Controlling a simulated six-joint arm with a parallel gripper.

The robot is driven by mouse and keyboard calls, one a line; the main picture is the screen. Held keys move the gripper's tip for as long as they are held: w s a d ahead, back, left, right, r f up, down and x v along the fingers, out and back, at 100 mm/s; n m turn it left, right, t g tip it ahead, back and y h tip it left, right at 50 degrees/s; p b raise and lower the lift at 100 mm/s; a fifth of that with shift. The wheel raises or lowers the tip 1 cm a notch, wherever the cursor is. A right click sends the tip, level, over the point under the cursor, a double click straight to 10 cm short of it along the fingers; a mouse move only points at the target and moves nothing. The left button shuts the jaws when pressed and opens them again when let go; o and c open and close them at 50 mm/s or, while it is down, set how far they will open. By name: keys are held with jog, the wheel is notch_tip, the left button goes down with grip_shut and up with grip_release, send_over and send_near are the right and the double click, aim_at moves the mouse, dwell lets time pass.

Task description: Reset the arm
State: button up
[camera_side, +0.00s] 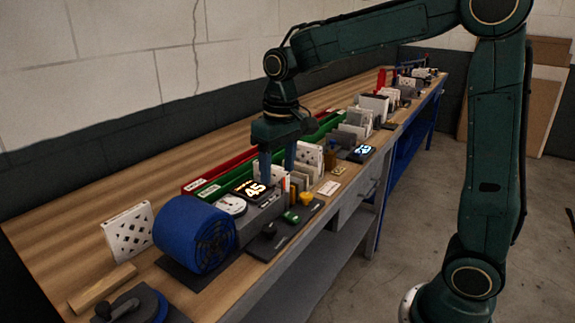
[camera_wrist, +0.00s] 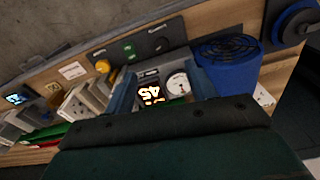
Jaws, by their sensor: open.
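My gripper (camera_side: 278,164) hangs fingers down over the workbench (camera_side: 110,217) in the side view. Its two blue fingers stand apart, just behind and beside the lit display reading 45 (camera_side: 255,190). I see nothing held between them. In the wrist view, the gripper (camera_wrist: 160,77) shows its fingers spread, with the display (camera_wrist: 150,88) and a round white gauge (camera_wrist: 178,84) visible between them. The fingertips' exact height above the bench is hard to tell.
Red (camera_side: 222,170) and green (camera_side: 212,186) trays lie behind. A control panel with knobs (camera_side: 290,216) lies in front. Bare wood is free at the back left.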

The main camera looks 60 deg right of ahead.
jog(key=s+r+n+t, duration=0.1)
jog(key=s+t, duration=0.3)
jog(key=s, duration=1.6)
jog(key=shift+s+a+r+t, duration=0.15)
jog(key=shift+a+r+t, duration=0.25)
jog(key=shift+r, duration=0.2)
